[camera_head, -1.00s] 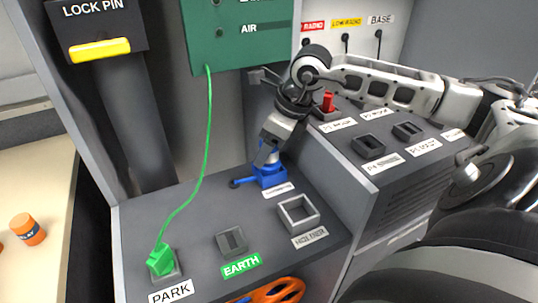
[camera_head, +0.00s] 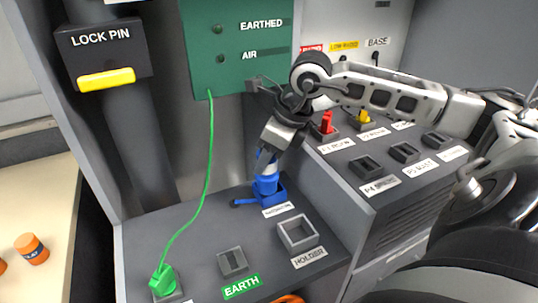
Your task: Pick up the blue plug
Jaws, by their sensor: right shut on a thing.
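The blue plug (camera_head: 267,184) is at the back of the grey shelf, at the blue holder (camera_head: 273,197) with a white label in front. My right gripper (camera_head: 267,158) comes down from above and is shut on the upper part of the plug. The plug stands roughly upright below the fingers. I cannot tell whether its lower end is still inside the holder or just clear of it. My left gripper is not in view.
An empty square holder (camera_head: 298,233) and the EARTH socket (camera_head: 232,262) are in front. A green plug (camera_head: 162,281) with a green cord sits in a socket at the left. The sloped socket panel (camera_head: 345,165) rises close on the right, with red and yellow plugs.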

